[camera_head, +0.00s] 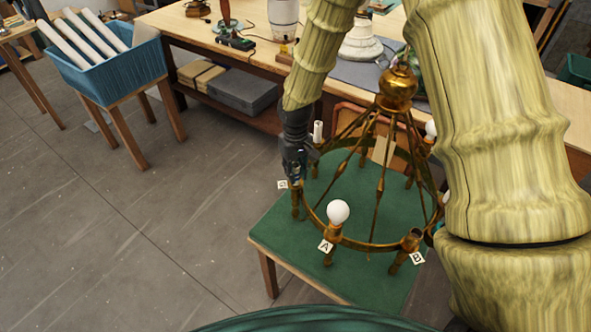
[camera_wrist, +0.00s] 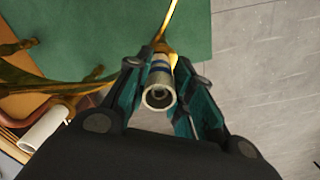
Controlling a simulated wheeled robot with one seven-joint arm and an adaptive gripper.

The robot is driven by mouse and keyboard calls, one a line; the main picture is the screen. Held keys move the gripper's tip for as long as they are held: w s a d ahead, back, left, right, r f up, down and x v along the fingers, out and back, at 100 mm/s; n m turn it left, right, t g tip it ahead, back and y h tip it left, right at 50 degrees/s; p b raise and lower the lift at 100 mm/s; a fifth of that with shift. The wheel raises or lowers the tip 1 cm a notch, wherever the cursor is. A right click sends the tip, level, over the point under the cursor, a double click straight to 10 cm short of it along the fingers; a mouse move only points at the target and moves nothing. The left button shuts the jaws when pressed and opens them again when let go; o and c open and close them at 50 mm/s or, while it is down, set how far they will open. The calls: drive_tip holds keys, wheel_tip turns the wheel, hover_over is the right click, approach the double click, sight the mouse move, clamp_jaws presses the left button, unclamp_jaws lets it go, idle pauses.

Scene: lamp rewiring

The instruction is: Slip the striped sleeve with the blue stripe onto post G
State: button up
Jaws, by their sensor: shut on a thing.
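My gripper (camera_head: 294,172) points down at the left side of the brass chandelier (camera_head: 397,88), close to the tag of post G (camera_head: 283,184). In the wrist view its two fingers (camera_wrist: 159,74) are shut on a white sleeve with a blue stripe (camera_wrist: 158,93). The sleeve's open end faces the wrist camera, and something grey shows inside it. A brass part of the chandelier (camera_wrist: 164,40) lies just beyond the sleeve, in line with it. The fingers hide the meeting place in the head view, so I cannot tell whether the sleeve is around the post.
The chandelier stands on a green-topped table (camera_head: 280,245). A white bulb (camera_head: 338,211) is at post A, and tag B (camera_head: 417,258) hangs at the front right. Another white sleeve (camera_wrist: 46,129) stands nearby. A blue bin (camera_head: 108,75) holds white tubes at the far left.

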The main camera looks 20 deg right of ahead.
drive_tip(key=shift+f, duration=0.1)
drive_tip(key=o, duration=0.8)
wheel_tip(320, 180, up, 12)
idle(0.5)
